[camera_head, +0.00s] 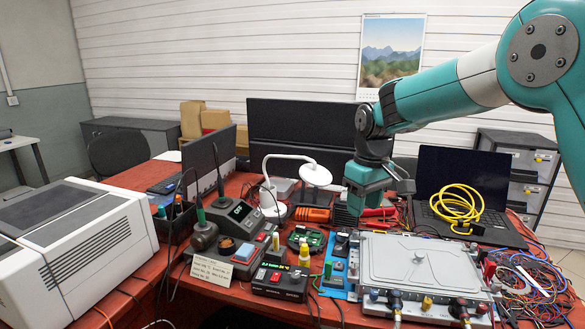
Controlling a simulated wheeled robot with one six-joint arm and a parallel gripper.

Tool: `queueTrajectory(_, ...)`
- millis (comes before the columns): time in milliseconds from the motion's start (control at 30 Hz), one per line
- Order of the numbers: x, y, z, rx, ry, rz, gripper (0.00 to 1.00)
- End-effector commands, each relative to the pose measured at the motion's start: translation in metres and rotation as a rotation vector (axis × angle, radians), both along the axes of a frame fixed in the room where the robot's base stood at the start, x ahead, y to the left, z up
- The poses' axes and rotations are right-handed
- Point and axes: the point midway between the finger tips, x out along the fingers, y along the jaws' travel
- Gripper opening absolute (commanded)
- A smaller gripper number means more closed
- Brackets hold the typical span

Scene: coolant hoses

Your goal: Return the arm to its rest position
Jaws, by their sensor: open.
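My arm reaches in from the upper right. My gripper (359,207) hangs from its end, pointing down over the back of the crowded bench, behind and left of a grey flat-lidded unit (425,262). The gripper is open, and I see nothing held in it; its fingertips are small and partly lost against the clutter behind. The unit's front edge carries several hose fittings with dark, red and yellow parts (427,303).
A white desk lamp (316,174) stands close left of my gripper. A laptop (462,185) with a coiled yellow cable (458,205) lies to the right. A soldering station (236,217), a black power box (280,284) and a large white printer (75,245) fill the left. Tangled wires (540,285) lie at the right.

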Motion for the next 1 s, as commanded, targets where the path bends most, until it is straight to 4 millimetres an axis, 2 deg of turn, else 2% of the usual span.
queueTrajectory(33, -0.021, 0.004, 0.017, 0.017, -0.010, 0.011, 0.46)
queueTrajectory(100, -0.054, 0.010, 0.033, 0.049, -0.017, 0.026, 0.46)
queueTrajectory(167, -0.085, 0.015, 0.045, 0.078, -0.024, 0.037, 0.46)
queueTrajectory(300, -0.162, 0.025, 0.063, 0.152, -0.028, 0.060, 0.46)
queueTrajectory(500, -0.266, 0.033, 0.067, 0.257, -0.020, 0.079, 0.46)
queueTrajectory(600, -0.302, 0.035, 0.063, 0.295, -0.012, 0.083, 0.46)
queueTrajectory(700, -0.324, 0.037, 0.060, 0.318, -0.006, 0.084, 0.46)
queueTrajectory(767, -0.330, 0.038, 0.059, 0.326, -0.004, 0.085, 0.46)
queueTrajectory(1000, -0.333, 0.038, 0.057, 0.329, -0.001, 0.084, 0.46)
